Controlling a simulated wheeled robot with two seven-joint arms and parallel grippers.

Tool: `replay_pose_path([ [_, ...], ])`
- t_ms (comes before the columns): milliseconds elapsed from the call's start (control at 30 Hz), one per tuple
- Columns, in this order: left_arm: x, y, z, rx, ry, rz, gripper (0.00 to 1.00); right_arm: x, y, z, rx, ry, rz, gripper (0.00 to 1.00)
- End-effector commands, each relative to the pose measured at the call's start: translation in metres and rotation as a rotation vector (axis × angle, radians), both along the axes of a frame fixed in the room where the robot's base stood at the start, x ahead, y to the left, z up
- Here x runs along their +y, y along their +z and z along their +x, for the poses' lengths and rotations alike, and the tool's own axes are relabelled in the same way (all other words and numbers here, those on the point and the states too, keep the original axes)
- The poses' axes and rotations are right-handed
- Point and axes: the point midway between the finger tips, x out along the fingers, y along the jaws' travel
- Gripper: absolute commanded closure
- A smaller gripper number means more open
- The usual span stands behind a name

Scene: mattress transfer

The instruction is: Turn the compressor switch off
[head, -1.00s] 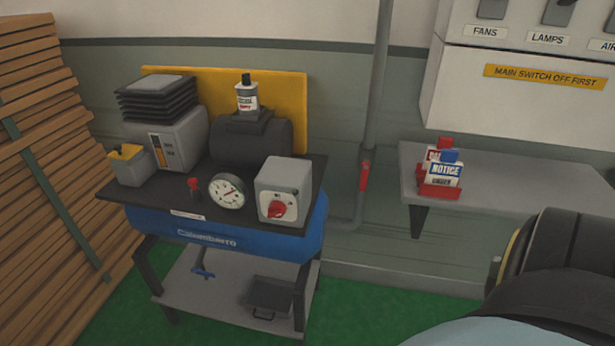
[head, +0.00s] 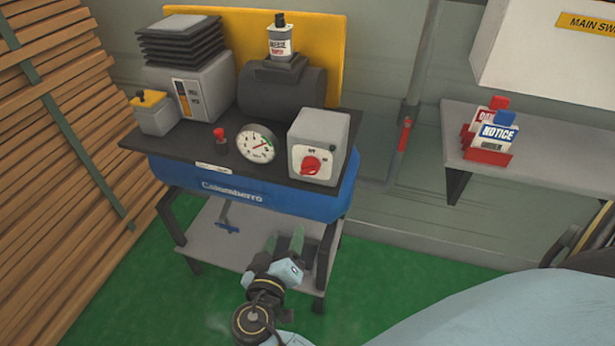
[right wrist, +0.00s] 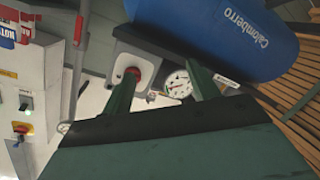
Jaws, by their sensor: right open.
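The compressor is a blue tank (head: 250,192) on a stand, with a black top plate. The grey switch box (head: 320,138) sits at the plate's front right corner, with a red rotary knob (head: 311,165) on its front. In the right wrist view the box (right wrist: 130,45) and its red knob (right wrist: 132,76) appear beyond the fingers, the knob partly behind one finger. My right gripper (head: 284,241) is open and empty, below and in front of the switch box in the head view, apart from it. The knob's exact setting is too small to read. My left gripper is out of view.
A pressure gauge (head: 256,144) and a small red knob (head: 219,136) sit left of the switch box. A red-handled pipe (head: 404,135) and a shelf (head: 560,150) with notice tags (head: 498,132) stand right. Stacked planks (head: 50,120) line the left. Green floor (head: 400,275) is open in front.

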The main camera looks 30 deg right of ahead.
Motion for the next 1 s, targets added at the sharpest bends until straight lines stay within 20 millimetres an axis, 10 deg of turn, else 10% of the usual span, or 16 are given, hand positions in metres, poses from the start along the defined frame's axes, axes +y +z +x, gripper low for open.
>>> replay_pose_path([
  [233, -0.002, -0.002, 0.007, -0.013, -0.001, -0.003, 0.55, -0.012, 0.071, -0.003, -0.224, -0.122, -0.032, 0.4],
  [1000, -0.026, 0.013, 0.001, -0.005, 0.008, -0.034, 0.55, -0.107, 0.072, 0.078, -0.226, -0.122, -0.037, 0.4],
])
